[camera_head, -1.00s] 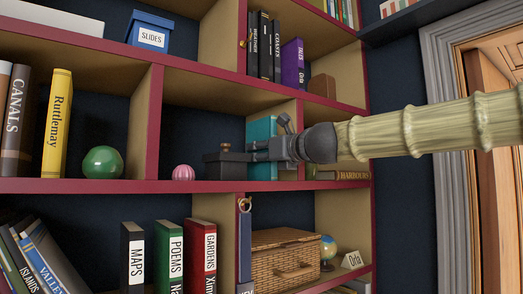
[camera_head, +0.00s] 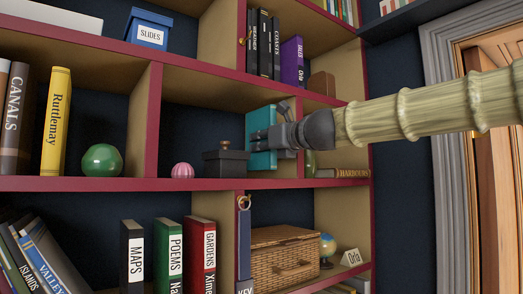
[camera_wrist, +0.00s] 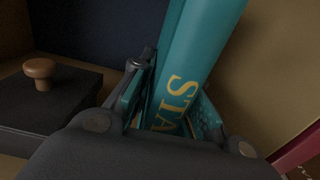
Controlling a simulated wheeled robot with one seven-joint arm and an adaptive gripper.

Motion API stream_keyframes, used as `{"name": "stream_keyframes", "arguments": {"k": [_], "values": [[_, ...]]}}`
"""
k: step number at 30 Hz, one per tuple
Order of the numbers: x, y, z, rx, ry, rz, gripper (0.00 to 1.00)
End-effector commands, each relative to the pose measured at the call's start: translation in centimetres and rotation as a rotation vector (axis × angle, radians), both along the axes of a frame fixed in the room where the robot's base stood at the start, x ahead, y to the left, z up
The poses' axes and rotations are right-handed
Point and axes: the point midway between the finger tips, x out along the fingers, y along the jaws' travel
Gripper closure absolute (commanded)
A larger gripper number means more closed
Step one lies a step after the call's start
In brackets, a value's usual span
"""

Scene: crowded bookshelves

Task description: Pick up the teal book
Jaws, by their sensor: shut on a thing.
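The teal book (camera_head: 261,127) stands upright on the middle shelf, against the right side of its compartment. In the wrist view the teal book (camera_wrist: 197,45) shows its spine with gold letters, partly hidden by my gripper. My gripper (camera_head: 266,138) is shut on the book, and in the wrist view its fingers (camera_wrist: 170,110) lie on both sides of the spine.
A dark box with a knob (camera_head: 225,162) stands just left of the book. A pink striped ball (camera_head: 182,171) and a green ball (camera_head: 102,160) sit further left.

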Motion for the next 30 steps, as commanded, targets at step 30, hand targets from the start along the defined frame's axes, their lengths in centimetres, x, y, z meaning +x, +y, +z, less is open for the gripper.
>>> {"name": "stream_keyframes", "arguments": {"k": [30], "values": [[-8.3, -6.2, 1.8, 0.005, 0.003, 0.001, 1.00]]}}
